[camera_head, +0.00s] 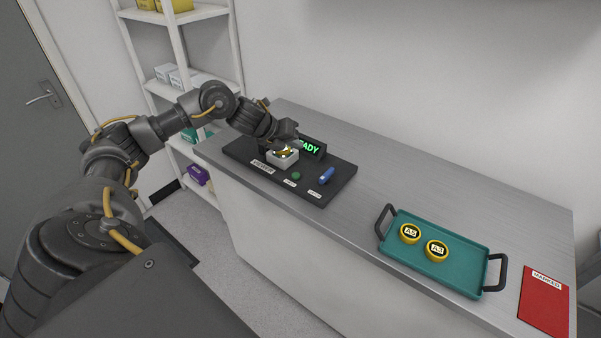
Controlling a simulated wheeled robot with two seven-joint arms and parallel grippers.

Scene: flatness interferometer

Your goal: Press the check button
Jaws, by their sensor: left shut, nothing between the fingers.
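A small green round button (296,175) sits on the black instrument base (338,187), with a small white label in front of it that is too small to read. My left gripper (294,144) is shut and empty, above and behind the button and apart from it. It is over the white block (283,159), which has something yellow on top, partly hidden by the gripper. A blue part (327,176) stands right of the button. My right gripper is not in view.
A teal tray (463,285) with black handles holds two yellow round pieces, marked A5 (410,233) and A3 (437,250). A red mat (543,302) lies at the counter's right end. The grey counter (372,190) between base and tray is clear. White shelves (190,90) stand behind my left arm.

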